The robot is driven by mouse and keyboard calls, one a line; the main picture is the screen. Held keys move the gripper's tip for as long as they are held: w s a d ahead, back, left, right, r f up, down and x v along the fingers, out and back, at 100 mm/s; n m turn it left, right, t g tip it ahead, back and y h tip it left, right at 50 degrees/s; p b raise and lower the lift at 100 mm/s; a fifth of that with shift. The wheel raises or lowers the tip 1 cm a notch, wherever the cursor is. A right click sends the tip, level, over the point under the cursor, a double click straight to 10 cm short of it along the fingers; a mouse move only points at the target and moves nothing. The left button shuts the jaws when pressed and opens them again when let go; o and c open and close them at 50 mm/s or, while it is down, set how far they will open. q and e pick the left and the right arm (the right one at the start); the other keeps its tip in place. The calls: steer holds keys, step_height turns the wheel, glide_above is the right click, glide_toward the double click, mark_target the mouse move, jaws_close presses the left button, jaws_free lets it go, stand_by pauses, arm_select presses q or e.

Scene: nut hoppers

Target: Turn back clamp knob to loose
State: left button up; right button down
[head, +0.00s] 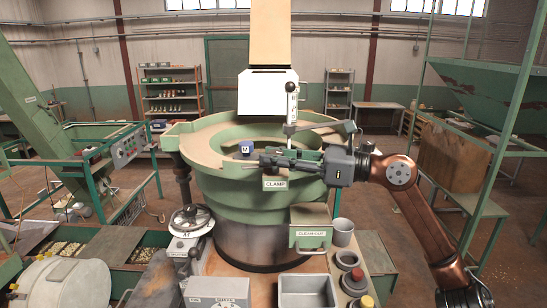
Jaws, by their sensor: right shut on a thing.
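The green bowl machine (230,185) stands at the centre, with a white label reading CLAMP (275,184) on its rim. My right gripper (272,162) reaches in from the right at the rim, just above that label. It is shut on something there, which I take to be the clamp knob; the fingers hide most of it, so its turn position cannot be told. My left gripper is not in view.
A handwheel (191,221) stands at the front left of the bowl. A blue block marked M (246,149) sits at the bowl.

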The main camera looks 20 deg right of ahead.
steer(key=c, duration=1.6)
jaws_free()
steer(key=v, duration=1.2)
